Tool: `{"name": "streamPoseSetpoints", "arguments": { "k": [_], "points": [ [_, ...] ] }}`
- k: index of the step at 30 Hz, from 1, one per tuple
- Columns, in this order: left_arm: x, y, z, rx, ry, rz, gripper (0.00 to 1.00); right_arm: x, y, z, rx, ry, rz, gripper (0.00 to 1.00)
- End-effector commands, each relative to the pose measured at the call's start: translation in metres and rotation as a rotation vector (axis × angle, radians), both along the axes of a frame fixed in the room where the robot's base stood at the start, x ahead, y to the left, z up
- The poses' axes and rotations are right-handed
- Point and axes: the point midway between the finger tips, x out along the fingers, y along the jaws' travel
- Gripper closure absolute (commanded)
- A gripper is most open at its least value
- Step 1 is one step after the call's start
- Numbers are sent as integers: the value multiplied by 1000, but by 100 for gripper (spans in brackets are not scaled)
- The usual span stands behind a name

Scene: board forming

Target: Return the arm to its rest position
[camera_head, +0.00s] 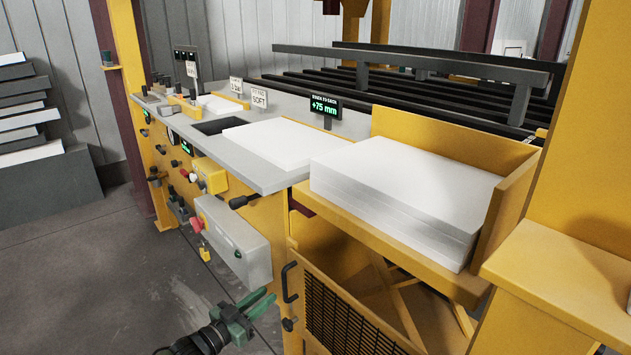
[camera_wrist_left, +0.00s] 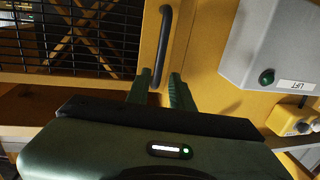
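My left gripper (camera_head: 268,297) is low in the head view, in front of the yellow machine's lower side. Its two green fingers show in the left wrist view (camera_wrist_left: 160,80) with a gap between them and nothing held. Behind that gap is a dark bar handle (camera_wrist_left: 172,45) on the yellow panel; it also shows in the head view (camera_head: 288,283). The fingers look apart from it, though the exact distance is unclear. My right gripper cannot be made out; only a small dark piece shows at the head view's bottom right edge.
A grey control box (camera_head: 232,240) juts out near my left gripper, with a mesh guard (camera_head: 345,315) to the right. Above are a white sheet stack (camera_head: 405,190) and a grey worktop (camera_head: 262,178). Open floor (camera_head: 95,290) lies to the left.

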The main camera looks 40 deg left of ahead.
Motion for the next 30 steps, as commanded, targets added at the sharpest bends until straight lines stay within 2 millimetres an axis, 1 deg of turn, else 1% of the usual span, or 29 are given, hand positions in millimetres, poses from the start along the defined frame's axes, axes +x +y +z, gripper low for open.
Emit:
{"name": "streamPoseSetpoints", "arguments": {
  "k": [7, 8, 10, 11, 14, 15, 16, 17, 18, 20, 21, 23, 24, 26, 27, 29, 30],
  "points": [
    [-1, 0, -3, 0, 6, 3, 78, 0, 2, 0, 3, 1, -1, 100],
    [-2, 0, -6, 0, 14, 6, 78, 0, 2, 0, 3, 1, -1, 100],
    [-7, 1, -23, 1, 51, 22, 78, 0, 3, 1, 3, 0, -1, 100],
    [-11, 1, -35, 1, 77, 32, 78, 0, 3, 2, 3, 0, -1, 100],
    [-30, -3, -89, 6, 202, 73, 78, 0, 3, 4, 3, 1, -1, 100],
    [-41, -8, -116, 6, 266, 89, 78, 0, 3, 6, 3, 1, -1, 100],
    [-50, -12, -137, 9, 317, 99, 78, 0, 3, 6, 3, 1, -1, 100],
    [-60, -17, -157, 10, 369, 108, 78, 0, 3, 7, 3, 1, -1, 100],
    [-74, -26, -184, 13, 438, 114, 78, 0, 3, 8, 3, 1, -1, 100],
    [-96, -42, -222, 15, 541, 119, 78, 0, 3, 10, 3, 1, -1, 100],
    [-111, -54, -246, 18, 608, 119, 78, 0, 3, 11, 3, 1, -1, 100],
    [-135, -75, -280, 21, 711, 112, 78, 0, 3, 13, 3, 1, -1, 100],
    [-152, -90, -301, 25, 778, 102, 78, 0, 3, 14, 3, 1, -1, 100],
    [-177, -116, -331, 30, 881, 82, 78, 0, 3, 15, 3, 1, -1, 100],
    [-196, -134, -349, 33, 947, 65, 78, 0, 3, 16, 3, 1, -1, 100],
    [-223, -162, -372, 43, 1046, 32, 78, 0, 3, 18, 3, 1, -1, 100],
    [-241, -182, -386, 49, 1110, 6, 78, 0, 2, 19, 3, 1, -1, 100]
  ]
}}
